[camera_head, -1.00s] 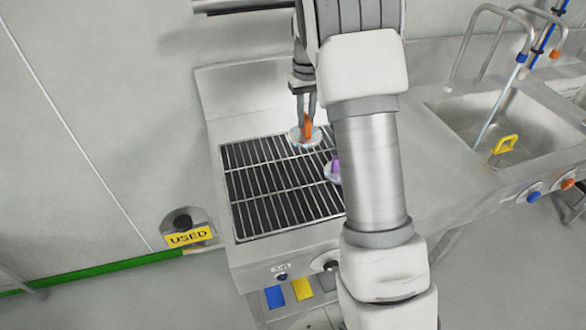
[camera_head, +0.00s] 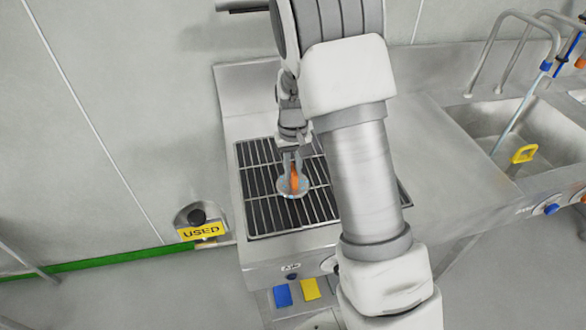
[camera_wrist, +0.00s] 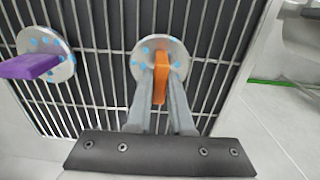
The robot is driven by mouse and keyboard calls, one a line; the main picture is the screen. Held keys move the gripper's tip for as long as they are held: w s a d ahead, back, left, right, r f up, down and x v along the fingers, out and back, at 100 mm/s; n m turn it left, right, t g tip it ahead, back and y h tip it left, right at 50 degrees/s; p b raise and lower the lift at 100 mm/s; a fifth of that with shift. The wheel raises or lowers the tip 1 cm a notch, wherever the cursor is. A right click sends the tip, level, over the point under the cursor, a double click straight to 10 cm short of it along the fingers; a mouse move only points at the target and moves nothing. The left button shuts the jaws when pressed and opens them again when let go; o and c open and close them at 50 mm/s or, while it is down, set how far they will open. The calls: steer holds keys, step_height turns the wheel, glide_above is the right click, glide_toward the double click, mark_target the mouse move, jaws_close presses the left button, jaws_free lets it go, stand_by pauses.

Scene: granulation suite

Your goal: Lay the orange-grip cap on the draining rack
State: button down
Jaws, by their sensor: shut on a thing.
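The orange-grip cap (camera_head: 293,187) is a round metal disc with blue dots and an upright orange grip. My gripper (camera_head: 292,168) is shut on the orange grip, and the disc is at or just above the bars; I cannot tell whether it touches. In the wrist view the cap (camera_wrist: 176,55) sits between the fingertips of my gripper (camera_wrist: 160,90). The draining rack (camera_head: 262,212) is a dark grid of metal bars set in the steel counter; it fills the wrist view (camera_wrist: 105,75) behind the cap.
A purple-grip cap (camera_wrist: 45,60) lies on the rack to the left in the wrist view; my arm hides it in the head view. A sink (camera_head: 520,150) with a yellow-handled item (camera_head: 524,154) is at the right. A yellow USED sign (camera_head: 200,230) is at the left.

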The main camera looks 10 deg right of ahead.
mark_target(293, 169)
steer(key=shift+f, duration=0.2)
steer(key=c, duration=0.8)
jaws_free()
steer(key=shift+r, duration=0.2)
step_height(293, 169, up, 12)
steer(key=s+r+t, duration=0.3)
steer(key=s+r, duration=0.8)
steer(key=s, duration=0.1)
steer(key=s+t, duration=0.1)
steer(key=s, duration=0.8)
steer(key=s+r+t, duration=0.1)
steer(key=s, duration=0.3)
steer(key=shift+s+d+r+t, duration=0.1)
steer(key=shift+s+t, duration=0.05)
steer(key=shift+t, duration=0.15)
